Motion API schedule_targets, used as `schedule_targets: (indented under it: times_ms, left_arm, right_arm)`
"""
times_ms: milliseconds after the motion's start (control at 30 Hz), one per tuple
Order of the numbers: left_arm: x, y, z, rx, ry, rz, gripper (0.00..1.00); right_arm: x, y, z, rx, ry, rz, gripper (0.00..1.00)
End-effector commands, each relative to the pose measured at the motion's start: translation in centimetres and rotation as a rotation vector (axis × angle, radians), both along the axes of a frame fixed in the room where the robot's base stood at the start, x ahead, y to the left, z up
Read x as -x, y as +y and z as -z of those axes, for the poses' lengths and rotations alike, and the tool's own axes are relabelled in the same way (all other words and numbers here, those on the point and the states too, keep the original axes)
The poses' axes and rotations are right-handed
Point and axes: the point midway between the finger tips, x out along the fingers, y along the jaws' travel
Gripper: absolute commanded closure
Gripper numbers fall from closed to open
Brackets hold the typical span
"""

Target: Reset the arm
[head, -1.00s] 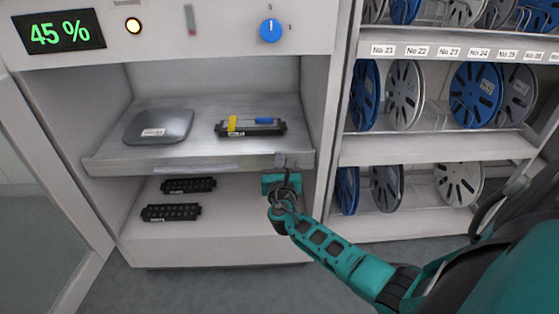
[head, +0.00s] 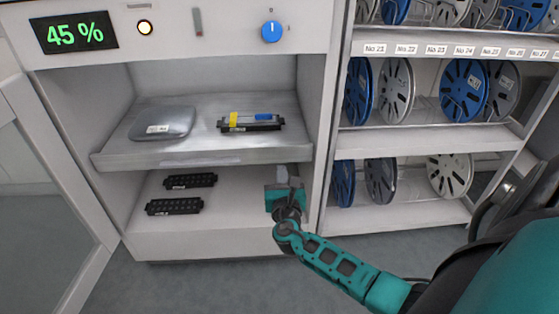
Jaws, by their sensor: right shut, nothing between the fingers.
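My right gripper (head: 286,176) is shut and empty in the head view. It is in front of the lower right part of the open cabinet, just below the pulled-out shelf (head: 210,156). My teal right arm reaches to it from the lower right. My left gripper is not in view.
The shelf carries a grey flat case (head: 162,123) and a black feeder with a yellow and blue part (head: 250,123). Two black slotted blocks (head: 174,206) lie on the cabinet floor. A reel rack (head: 430,142) stands to the right. An open door (head: 45,190) is at the left.

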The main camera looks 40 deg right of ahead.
Motion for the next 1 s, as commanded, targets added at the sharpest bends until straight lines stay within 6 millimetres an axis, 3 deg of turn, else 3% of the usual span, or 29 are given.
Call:
schedule_targets:
  times_ms: [233,667,767,833,1000]
  left_arm:
    - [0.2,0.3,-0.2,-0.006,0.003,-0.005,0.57]
    - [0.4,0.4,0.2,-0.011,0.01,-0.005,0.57]
    - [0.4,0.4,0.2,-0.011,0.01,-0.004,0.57]
    - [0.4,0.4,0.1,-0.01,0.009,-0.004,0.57]
    - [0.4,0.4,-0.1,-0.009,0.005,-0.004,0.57]
  right_arm:
    - [3.5,2.4,0.0,-0.001,0.002,-0.001,1.0]
    - [4.5,3.1,0.3,-0.038,-0.005,-0.001,1.0]
    - [5.3,3.7,1.4,-0.196,-0.026,0.002,1.0]
    - [6.4,4.7,2.8,-0.394,-0.052,0.01,1.0]
    - [9.8,8.9,5.9,-1.035,-0.149,0.086,1.0]
